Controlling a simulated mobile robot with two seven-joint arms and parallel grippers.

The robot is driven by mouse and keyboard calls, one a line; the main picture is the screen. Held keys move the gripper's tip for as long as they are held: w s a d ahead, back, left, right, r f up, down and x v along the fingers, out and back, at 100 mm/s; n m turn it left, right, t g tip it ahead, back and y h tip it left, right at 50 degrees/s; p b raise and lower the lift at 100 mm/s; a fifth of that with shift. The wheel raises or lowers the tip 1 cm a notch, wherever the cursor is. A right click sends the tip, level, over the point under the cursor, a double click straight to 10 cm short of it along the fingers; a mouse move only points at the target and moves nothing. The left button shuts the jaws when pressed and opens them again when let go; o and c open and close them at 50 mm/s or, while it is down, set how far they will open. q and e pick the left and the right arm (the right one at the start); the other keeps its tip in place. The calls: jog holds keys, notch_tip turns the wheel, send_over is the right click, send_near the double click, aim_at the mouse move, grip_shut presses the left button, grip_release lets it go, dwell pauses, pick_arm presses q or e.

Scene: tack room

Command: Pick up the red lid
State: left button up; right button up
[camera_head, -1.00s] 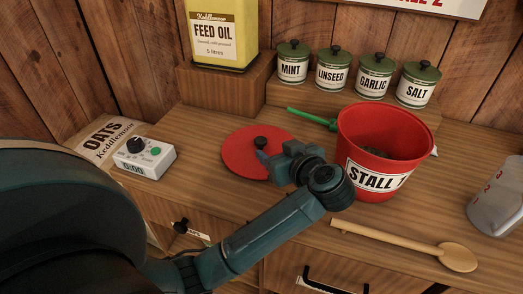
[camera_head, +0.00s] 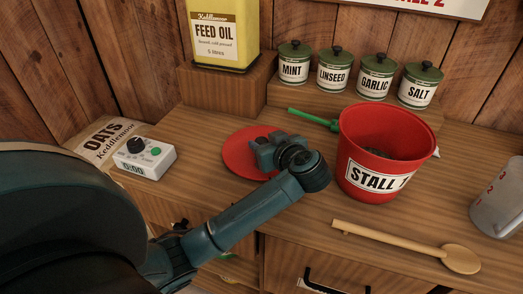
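The red lid (camera_head: 236,157) lies flat on the wooden counter, left of the red bucket (camera_head: 375,183) labelled STALL. My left gripper (camera_head: 264,148) reaches in from the lower left and is over the right part of the lid. Its fingers and wrist hide the lid's black knob and part of its right side. Whether the fingers are spread or closed around the knob cannot be told. My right gripper is not in view.
A white timer (camera_head: 145,158) stands left of the lid. A green-handled tool (camera_head: 312,118) lies behind the bucket, a wooden spoon (camera_head: 410,245) in front. The yellow feed oil can (camera_head: 225,38) and several tins (camera_head: 332,72) stand at the back. A translucent jug (camera_head: 497,205) is at right.

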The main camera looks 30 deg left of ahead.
pick_arm(q)
jog(key=c, duration=0.7)
jog(key=shift+r, duration=0.1)
jog(key=shift+c, duration=0.2)
